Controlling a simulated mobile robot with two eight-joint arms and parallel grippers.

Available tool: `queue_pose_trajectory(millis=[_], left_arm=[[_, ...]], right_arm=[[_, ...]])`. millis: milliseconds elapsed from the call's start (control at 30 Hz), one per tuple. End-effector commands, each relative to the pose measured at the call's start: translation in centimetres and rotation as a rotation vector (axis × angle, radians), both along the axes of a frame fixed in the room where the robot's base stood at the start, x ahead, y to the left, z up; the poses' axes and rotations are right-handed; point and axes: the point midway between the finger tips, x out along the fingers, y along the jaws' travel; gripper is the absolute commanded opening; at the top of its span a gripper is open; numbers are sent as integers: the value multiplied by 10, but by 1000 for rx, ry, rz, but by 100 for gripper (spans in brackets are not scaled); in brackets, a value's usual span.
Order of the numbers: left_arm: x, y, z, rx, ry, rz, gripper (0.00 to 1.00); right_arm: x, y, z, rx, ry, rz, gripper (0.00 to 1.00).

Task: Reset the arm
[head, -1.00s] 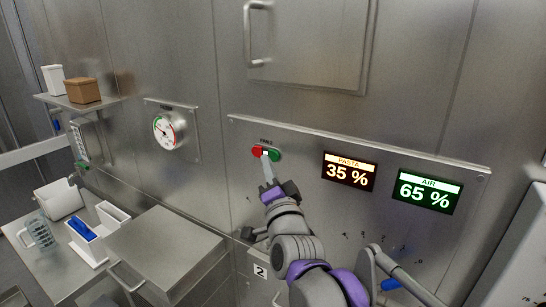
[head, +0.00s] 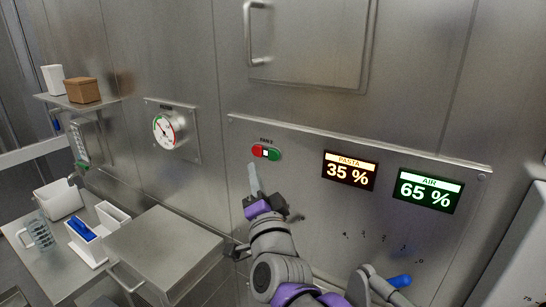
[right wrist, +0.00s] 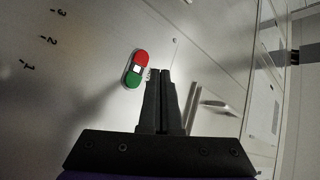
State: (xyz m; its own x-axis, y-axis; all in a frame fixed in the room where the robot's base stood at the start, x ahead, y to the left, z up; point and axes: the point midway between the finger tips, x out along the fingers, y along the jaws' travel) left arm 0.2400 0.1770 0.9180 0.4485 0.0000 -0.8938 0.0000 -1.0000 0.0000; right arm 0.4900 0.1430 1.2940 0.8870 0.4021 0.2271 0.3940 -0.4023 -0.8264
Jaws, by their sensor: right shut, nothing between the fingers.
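My right gripper (head: 253,178) is shut and empty, below and a little left of the red and green button switch (head: 266,152) on the steel wall panel. It does not touch the switch in the head view. In the right wrist view my shut fingers (right wrist: 160,74) point toward the wall, with the switch (right wrist: 136,69) just left of their tips. My right arm reaches up from the bottom of the head view. My left gripper is not in view.
Right of the switch are a PASTA display (head: 349,171) reading 35 % and an AIR display (head: 428,191) reading 65 %. A dial gauge (head: 168,131) is on the wall at left. A steel box (head: 165,250), a clear jug (head: 40,233) and white bins (head: 60,199) stand at lower left.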

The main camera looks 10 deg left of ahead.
Motion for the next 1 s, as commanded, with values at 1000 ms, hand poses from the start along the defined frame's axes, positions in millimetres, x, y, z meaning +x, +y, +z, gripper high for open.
queue_pose_trajectory(millis=[1000], left_arm=[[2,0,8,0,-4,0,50]], right_arm=[[-131,-235,-271,-958,602,39,0]])
